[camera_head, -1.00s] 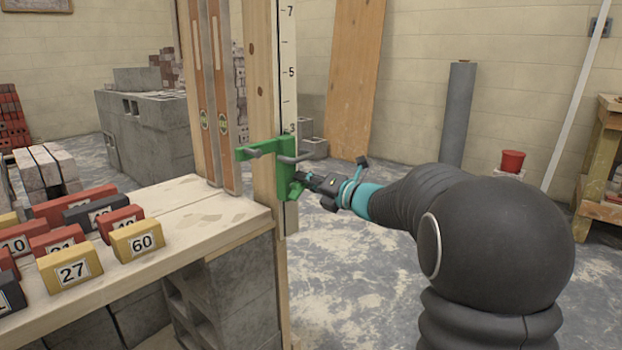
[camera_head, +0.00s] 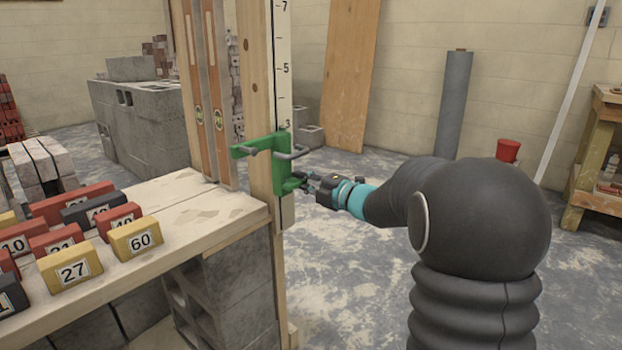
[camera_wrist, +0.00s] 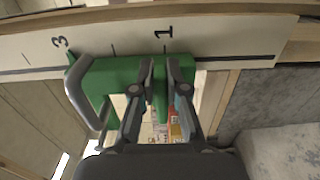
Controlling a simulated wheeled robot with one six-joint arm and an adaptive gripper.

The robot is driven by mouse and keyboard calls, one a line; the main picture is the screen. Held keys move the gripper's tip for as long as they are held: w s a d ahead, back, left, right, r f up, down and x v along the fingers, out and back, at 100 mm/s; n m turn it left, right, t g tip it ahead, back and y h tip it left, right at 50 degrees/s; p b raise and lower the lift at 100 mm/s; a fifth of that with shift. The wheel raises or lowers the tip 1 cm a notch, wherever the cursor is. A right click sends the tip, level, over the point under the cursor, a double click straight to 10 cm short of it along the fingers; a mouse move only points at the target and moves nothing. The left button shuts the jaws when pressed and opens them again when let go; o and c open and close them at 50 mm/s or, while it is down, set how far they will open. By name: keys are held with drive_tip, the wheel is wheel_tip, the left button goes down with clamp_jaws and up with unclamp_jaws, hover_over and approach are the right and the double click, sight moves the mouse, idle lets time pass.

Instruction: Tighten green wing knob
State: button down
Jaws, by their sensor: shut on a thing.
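The green clamp bracket (camera_head: 281,170) sits on the wooden post beside the white numbered scale, just below the 3 mark. It has a grey bar handle (camera_head: 290,154). The green wing knob (camera_head: 293,185) sticks out at its lower right, toward my gripper. My gripper (camera_head: 306,183) reaches it from the right and is shut on the knob. In the wrist view, the two fingers (camera_wrist: 162,80) close on either side of the green knob (camera_wrist: 160,92). The fingers hide much of the knob, so its exact angle is hard to tell.
A wooden bench (camera_head: 190,222) on grey blocks stands left of the post, with numbered red, yellow and dark bricks such as the yellow 60 brick (camera_head: 135,239). Two wooden levels (camera_head: 205,100) lean behind the post. The floor right of the post is open.

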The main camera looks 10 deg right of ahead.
drive_tip(key=shift+s+a+r+y, duration=0.15)
drive_tip(key=shift+a+r+y, duration=0.15)
drive_tip(key=shift+a+r, duration=0.3)
drive_tip(key=c, duration=1)
unclamp_jaws()
drive_tip(key=shift+c, duration=0.2)
drive_tip(key=shift+o, duration=0.4)
drive_tip(key=shift+s+a, duration=0.1)
drive_tip(key=shift+a, duration=0.15)
drive_tip(key=shift+d+f, duration=0.15)
drive_tip(key=shift+d, duration=0.3)
drive_tip(key=v, duration=1.2)
